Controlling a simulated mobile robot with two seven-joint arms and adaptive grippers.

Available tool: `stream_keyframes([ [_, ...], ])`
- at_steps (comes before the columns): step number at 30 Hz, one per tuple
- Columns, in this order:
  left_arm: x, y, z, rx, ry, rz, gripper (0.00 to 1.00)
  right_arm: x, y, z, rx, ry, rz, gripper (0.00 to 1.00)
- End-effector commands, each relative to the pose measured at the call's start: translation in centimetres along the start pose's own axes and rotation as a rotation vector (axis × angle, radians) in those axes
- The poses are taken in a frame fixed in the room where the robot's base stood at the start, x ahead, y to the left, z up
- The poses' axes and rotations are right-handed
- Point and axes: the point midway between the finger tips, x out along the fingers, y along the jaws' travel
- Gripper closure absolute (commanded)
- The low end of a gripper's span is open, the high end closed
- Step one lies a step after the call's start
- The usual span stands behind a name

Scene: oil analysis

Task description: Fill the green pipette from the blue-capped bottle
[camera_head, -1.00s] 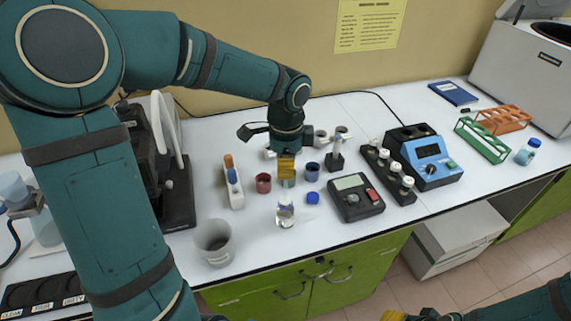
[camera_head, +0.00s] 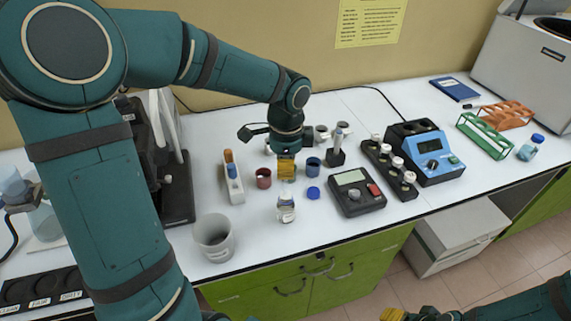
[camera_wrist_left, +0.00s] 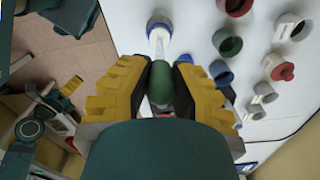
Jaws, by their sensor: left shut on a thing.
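My left gripper (camera_head: 286,171) is shut on the green pipette, upright above the bench. In the left wrist view the pipette's green bulb (camera_wrist_left: 160,83) sits between the yellow fingers, its clear stem reaching toward the open bottle (camera_wrist_left: 159,31). In the head view that small clear bottle (camera_head: 287,208) stands uncapped below the gripper. I cannot tell how deep the tip is or whether liquid is in the stem. A loose blue cap (camera_head: 313,195) lies just right of the bottle. My right gripper (camera_head: 408,315) shows only partly at the bottom edge, far from the bottle.
A grey beaker (camera_head: 214,238) stands left of the bottle, and a dark meter (camera_head: 356,192) to its right. Red (camera_head: 263,178) and blue (camera_head: 313,167) cups flank the gripper. A closed blue-capped bottle (camera_head: 530,148) stands far right by a green rack (camera_head: 484,137).

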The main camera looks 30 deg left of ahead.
Motion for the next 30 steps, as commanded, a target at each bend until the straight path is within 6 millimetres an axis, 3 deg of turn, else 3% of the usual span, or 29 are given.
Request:
stream_keyframes([
  [30, 2.0, 0.0, 0.0, 0.0, 0.0, 0.0, 1.0, 1.3, 0.5, 0.2, 0.0, 0.0, 0.0, 0.47],
])
